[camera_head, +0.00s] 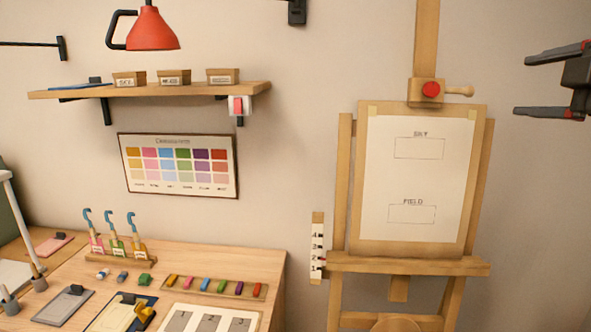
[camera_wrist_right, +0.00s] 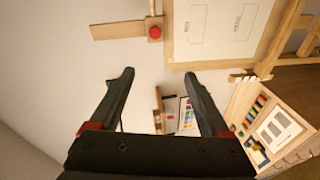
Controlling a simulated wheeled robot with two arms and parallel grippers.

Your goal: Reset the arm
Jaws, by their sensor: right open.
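My right gripper (camera_head: 530,85) is at the upper right of the head view, its two dark fingers apart and pointing left. It is empty, in the air to the right of the easel (camera_head: 427,60). In the right wrist view the same gripper (camera_wrist_right: 160,75) shows both fingers spread, with nothing between them. Beyond them are the easel (camera_wrist_right: 185,58) at the top and the table (camera_wrist_right: 255,100) at the lower right. My left gripper is not seen in either view.
The easel board (camera_head: 420,180) carries a sheet with two boxes, marked SKY and FIELD. The wooden table (camera_head: 260,262) holds a row of coloured pigment sticks (camera_head: 218,286) and several tools. A shelf (camera_head: 150,90) and a red lamp (camera_head: 152,32) are above. The wall right of the easel is bare.

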